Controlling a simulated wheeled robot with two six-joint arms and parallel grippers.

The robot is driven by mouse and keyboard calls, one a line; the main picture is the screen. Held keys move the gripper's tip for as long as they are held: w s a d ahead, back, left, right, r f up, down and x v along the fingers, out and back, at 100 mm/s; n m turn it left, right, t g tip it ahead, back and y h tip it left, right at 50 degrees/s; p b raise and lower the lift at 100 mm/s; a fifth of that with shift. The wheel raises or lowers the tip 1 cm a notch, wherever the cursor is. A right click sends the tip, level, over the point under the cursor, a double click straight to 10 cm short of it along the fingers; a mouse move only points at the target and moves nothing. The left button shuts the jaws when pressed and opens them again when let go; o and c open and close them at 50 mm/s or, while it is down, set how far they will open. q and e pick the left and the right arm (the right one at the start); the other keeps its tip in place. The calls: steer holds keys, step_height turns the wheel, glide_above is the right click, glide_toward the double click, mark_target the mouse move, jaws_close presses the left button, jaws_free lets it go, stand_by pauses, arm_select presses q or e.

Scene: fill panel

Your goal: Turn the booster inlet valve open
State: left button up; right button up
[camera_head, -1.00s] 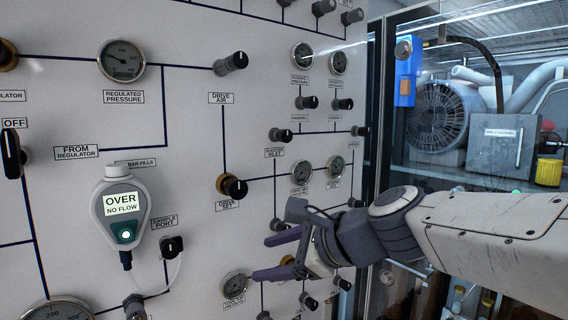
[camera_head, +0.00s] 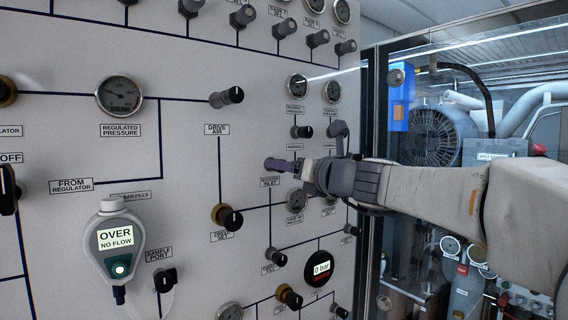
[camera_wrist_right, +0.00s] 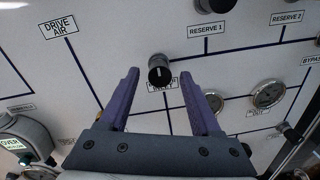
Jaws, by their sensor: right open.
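The booster inlet valve is a black knob (camera_wrist_right: 160,69) with a light pointer line, on the white panel above its "inlet" label (camera_wrist_right: 163,84). In the head view the knob is hidden behind my purple finger, just above the "booster inlet" label (camera_head: 270,181). My right gripper (camera_wrist_right: 160,76) is open, with one purple finger on each side of the knob in the wrist view. I cannot tell whether the fingers touch it. In the head view my right gripper (camera_head: 278,165) reaches in from the right. My left gripper is not in view.
The reserve 1 knob (camera_wrist_right: 215,4) sits up and to the right. Gauges (camera_wrist_right: 268,94) lie right of the gripper. The drive set knob (camera_head: 229,217) is down and left. A handheld meter (camera_head: 117,243) reads "OVER NO FLOW". A glass-fronted cabinet (camera_head: 375,120) stands right of the panel.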

steer(key=shift+w+a, duration=0.35)
steer(key=shift+w, duration=0.2)
jaws_close()
